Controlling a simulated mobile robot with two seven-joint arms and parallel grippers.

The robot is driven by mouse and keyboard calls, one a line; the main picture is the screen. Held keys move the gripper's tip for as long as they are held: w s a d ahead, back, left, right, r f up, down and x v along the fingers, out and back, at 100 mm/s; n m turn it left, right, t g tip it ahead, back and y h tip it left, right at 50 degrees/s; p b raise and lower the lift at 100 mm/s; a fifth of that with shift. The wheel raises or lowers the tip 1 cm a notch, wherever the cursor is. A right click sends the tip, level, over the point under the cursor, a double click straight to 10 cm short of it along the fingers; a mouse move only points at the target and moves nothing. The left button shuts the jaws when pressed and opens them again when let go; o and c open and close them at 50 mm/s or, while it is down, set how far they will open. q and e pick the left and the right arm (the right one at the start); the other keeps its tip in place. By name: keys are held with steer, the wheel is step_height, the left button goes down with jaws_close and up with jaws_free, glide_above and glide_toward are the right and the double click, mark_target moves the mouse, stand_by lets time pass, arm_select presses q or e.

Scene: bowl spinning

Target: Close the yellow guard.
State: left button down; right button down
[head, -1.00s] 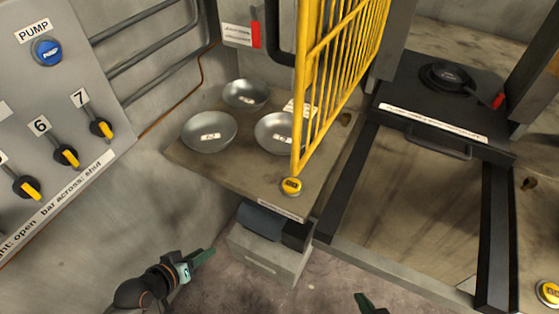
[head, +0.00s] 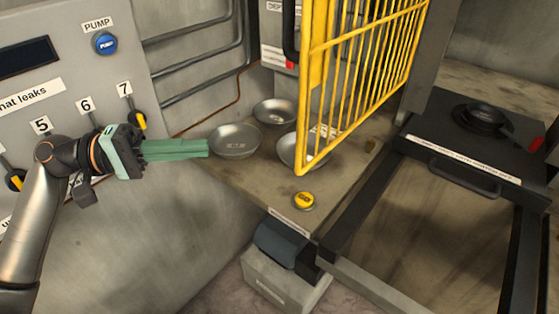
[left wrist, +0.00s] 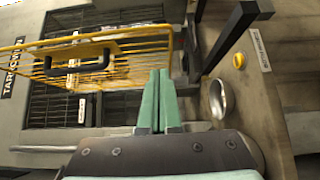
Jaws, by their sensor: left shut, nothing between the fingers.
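The yellow guard (head: 304,120), a barred mesh panel, stands swung out over the right part of the bowl shelf in the head view. In the left wrist view the guard (left wrist: 92,52) is at upper left, with a black handle (left wrist: 75,63) on it. My left gripper (head: 206,148) is shut and empty, pointing right. Its tips appear beside the left edge of a metal bowl, and to the left of the guard, apart from it. The shut fingers (left wrist: 158,76) also show in the left wrist view. My right gripper is out of view.
Metal bowls (head: 235,141) stand on the shelf (head: 240,178), one partly behind the guard. A yellow button (head: 303,200) sits at its front edge. A valve panel with a blue pump button (head: 105,43) is at left. A black-framed press (head: 450,145) stands at right.

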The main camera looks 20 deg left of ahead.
arm_select(q)
steer(key=s+d+p+x, duration=0.1)
steer(key=s+p+x, duration=0.1)
steer(key=x, duration=1)
steer(key=shift+d+p, duration=0.3)
steer(key=shift+p, duration=0.4)
steer(key=shift+s, duration=0.2)
